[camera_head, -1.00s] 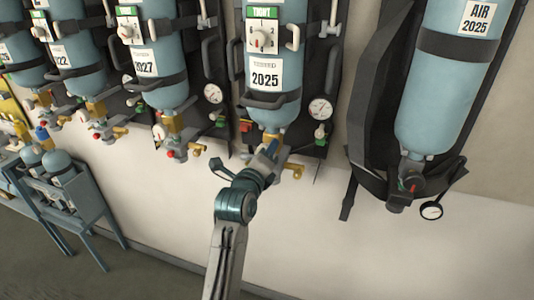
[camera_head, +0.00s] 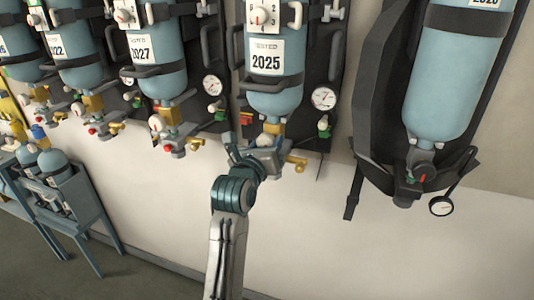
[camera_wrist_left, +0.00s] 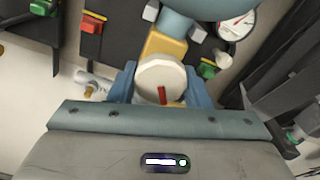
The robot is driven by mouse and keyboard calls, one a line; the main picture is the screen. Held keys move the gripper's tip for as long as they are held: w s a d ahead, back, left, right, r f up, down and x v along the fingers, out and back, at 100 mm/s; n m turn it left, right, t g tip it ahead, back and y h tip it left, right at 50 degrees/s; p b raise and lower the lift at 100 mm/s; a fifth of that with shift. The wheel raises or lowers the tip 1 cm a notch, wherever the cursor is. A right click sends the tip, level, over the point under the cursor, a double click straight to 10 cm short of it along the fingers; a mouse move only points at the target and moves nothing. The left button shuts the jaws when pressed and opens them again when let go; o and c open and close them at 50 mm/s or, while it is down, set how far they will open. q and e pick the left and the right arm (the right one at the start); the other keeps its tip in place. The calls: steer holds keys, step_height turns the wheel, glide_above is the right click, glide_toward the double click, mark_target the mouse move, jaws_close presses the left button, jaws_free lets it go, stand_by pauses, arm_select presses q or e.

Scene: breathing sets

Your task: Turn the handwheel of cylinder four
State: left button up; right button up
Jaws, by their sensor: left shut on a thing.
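The light-blue cylinder marked 2025 (camera_head: 274,95) hangs upright on a dark backplate on the wall. My left gripper (camera_head: 262,146) is at the valve under its lower end. In the left wrist view, the pale round handwheel (camera_wrist_left: 160,79) with a red mark sits between the blue fingers of my left gripper (camera_wrist_left: 160,88), which are shut on it from both sides. The red mark points down toward the gripper's body. In the head view, the gripper mostly hides the handwheel. My right gripper is in neither current view.
A brass side fitting (camera_head: 297,163) and a pressure gauge (camera_head: 323,98) are close by on the right. Cylinders marked 2027 (camera_head: 157,75) and 2022 (camera_head: 78,70) hang to the left. A separate cylinder (camera_head: 445,80) hangs at right. The wall below is clear.

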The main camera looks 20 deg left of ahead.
arm_select(q)
steer(key=shift+f, duration=0.1)
stand_by(0.4)
steer(key=o, duration=1)
